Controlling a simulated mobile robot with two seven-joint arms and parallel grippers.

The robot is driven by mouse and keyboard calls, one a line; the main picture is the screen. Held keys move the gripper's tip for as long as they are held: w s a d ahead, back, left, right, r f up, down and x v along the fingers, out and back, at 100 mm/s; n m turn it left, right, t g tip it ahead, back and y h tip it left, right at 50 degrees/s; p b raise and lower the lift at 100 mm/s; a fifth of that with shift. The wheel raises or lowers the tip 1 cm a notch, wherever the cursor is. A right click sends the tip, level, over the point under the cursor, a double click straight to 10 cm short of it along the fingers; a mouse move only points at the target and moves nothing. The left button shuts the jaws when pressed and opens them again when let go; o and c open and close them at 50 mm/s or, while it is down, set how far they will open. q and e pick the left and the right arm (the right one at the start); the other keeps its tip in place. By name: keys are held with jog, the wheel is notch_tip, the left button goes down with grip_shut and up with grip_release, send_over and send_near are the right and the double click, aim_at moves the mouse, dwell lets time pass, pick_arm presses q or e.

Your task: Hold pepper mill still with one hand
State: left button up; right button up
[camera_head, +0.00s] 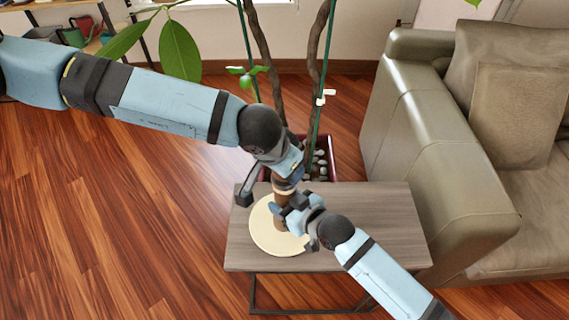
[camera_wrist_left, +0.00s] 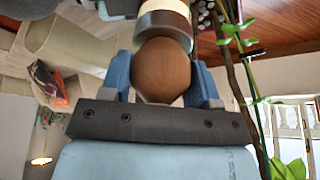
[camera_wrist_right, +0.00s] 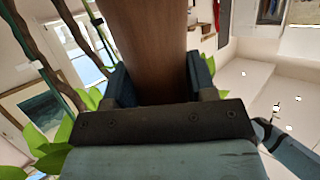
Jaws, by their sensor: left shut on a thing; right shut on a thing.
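The brown wooden pepper mill (camera_head: 282,187) stands on a round cream board (camera_head: 263,236) on a small table. My left gripper (camera_head: 287,174) comes down from above and is shut on the mill's top. In the left wrist view, the round wooden knob (camera_wrist_left: 163,70) sits between its blue fingers, with a pale band beyond it. My right gripper (camera_head: 288,207) is shut on the mill's body from the lower right. In the right wrist view, the brown body (camera_wrist_right: 147,50) fills the space between the fingers. The grippers hide much of the mill in the head view.
The grey wood side table (camera_head: 375,215) has a bare top to the right of the board. A potted plant (camera_head: 318,95) with upright stems stands just behind it. A grey-beige sofa (camera_head: 440,165) is close on the right. The wooden floor (camera_head: 120,230) is open on the left.

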pick_arm(q)
jog(key=shift+m, duration=0.3)
jog(key=o, duration=0.9)
jog(key=shift+o, duration=0.2)
jog(key=v, duration=1.2)
